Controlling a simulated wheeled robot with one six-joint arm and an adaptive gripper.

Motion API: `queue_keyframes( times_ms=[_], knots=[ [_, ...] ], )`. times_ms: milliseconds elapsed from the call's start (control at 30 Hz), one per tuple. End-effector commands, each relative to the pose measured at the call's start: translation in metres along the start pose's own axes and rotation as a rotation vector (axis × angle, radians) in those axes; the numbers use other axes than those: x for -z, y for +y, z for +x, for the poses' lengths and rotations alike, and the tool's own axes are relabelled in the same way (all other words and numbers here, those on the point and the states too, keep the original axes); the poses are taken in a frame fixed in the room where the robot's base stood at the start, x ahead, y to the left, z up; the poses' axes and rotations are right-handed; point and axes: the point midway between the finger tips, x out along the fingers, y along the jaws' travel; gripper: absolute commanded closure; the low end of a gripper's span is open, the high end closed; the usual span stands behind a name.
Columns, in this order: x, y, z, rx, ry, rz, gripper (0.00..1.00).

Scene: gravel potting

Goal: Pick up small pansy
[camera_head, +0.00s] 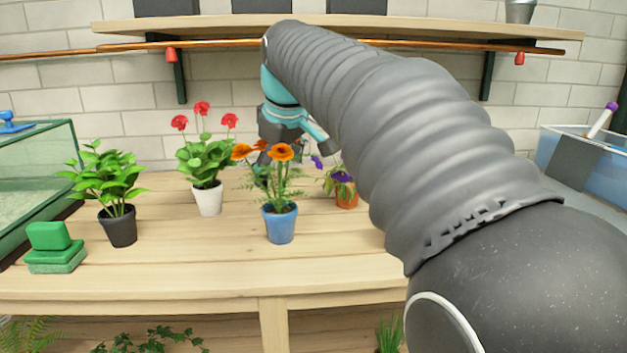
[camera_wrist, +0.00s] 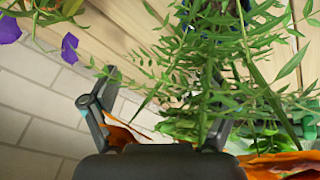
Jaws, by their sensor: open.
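The small pansy (camera_head: 342,178), with purple flowers and an orange pot (camera_head: 347,197), stands on the wooden table, right of the blue pot and partly behind my arm. My gripper (camera_head: 268,170) is behind the orange flowers, left of the pansy, and mostly hidden by them. In the wrist view my gripper (camera_wrist: 175,80) is open, with green feathery foliage in front of and between its fingers. Purple pansy flowers (camera_wrist: 70,47) show at the upper left there, outside the fingers. The pansy's pot cannot be made out in that view.
An orange-flowered plant in a blue pot (camera_head: 280,224) stands in front of my gripper. A red-flowered plant in a white pot (camera_head: 208,199) and a leafy plant in a black pot (camera_head: 118,227) stand left. The table front is clear.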

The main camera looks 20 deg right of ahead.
Motion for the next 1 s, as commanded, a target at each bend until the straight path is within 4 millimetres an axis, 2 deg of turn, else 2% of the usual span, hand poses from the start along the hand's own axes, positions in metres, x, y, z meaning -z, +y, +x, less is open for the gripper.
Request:
queue_keyframes(
  times_ms=[33,200,300,400,633,1000],
  knots=[
    [-0.001,0.021,0.003,0.013,-0.042,0.017,0.13],
    [-0.017,0.079,0.015,0.080,-0.184,0.060,0.13],
    [-0.030,0.105,0.020,0.122,-0.248,0.080,0.13],
    [-0.042,0.121,0.024,0.164,-0.301,0.092,0.13],
    [-0.058,0.136,0.030,0.225,-0.364,0.103,0.13],
    [-0.072,0.127,0.058,0.230,-0.369,0.103,0.13]
  ],
)
